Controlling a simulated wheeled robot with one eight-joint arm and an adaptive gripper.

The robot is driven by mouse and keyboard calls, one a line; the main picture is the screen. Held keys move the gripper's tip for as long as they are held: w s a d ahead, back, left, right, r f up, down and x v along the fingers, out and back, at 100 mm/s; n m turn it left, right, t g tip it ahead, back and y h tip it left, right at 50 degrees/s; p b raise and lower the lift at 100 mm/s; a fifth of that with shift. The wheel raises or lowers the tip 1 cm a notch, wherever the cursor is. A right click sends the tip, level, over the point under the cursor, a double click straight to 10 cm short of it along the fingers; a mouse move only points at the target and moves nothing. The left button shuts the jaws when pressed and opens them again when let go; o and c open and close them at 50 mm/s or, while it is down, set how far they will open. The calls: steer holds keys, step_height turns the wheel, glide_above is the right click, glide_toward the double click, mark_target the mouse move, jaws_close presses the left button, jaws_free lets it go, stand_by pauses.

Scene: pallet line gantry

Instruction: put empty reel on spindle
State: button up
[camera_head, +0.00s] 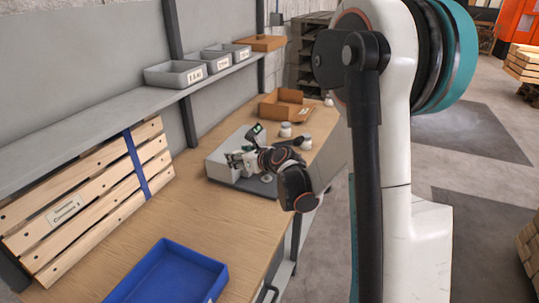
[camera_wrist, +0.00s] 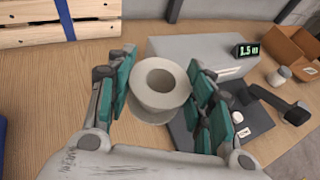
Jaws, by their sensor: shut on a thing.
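A pale grey-white reel (camera_wrist: 162,82) with an open hole through its middle sits between the teal pads of my gripper (camera_wrist: 161,72) in the wrist view. My gripper is shut on it, and the hole faces the camera. In the head view my gripper (camera_head: 244,161) is at the grey machine (camera_head: 218,168) on the bench, and the reel is hard to make out there. The machine's grey box (camera_wrist: 210,58) and its green-lit display (camera_wrist: 247,50) lie beyond the reel in the wrist view. I cannot make out a spindle in either view.
A cardboard box (camera_head: 284,105) stands behind. A blue tray (camera_head: 170,274) is at the bench front. A shelf (camera_head: 150,101) with grey bins overhangs the left. Bare bench (camera_head: 200,215) lies between.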

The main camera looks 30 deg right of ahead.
steer(key=shift+m+h, duration=0.7)
steer(key=shift+h, duration=0.1)
steer(key=w+d+f, duration=0.2)
steer(key=w+d, duration=0.1)
steer(key=d, duration=0.2)
steer(key=w+d+f+b, duration=0.1)
steer(key=w+d+f, duration=0.2)
steer(key=d, duration=0.1)
steer(key=w+d+f+b, duration=0.1)
steer(key=w+d+f, duration=0.1)
steer(key=d, duration=0.3)
steer(key=shift+w+d+f, duration=0.3)
steer(key=shift+w+f, duration=0.1)
steer(key=shift+f, duration=0.2)
steer(key=shift+a+f+b, duration=0.1)
steer(key=shift+f+b, duration=2.5)
steer(key=shift+f, duration=2.1)
steer(key=o, duration=1.2)
steer(key=v, duration=1.2)
steer(key=shift+s+f, duration=0.1)
steer(key=shift+f, duration=0.05)
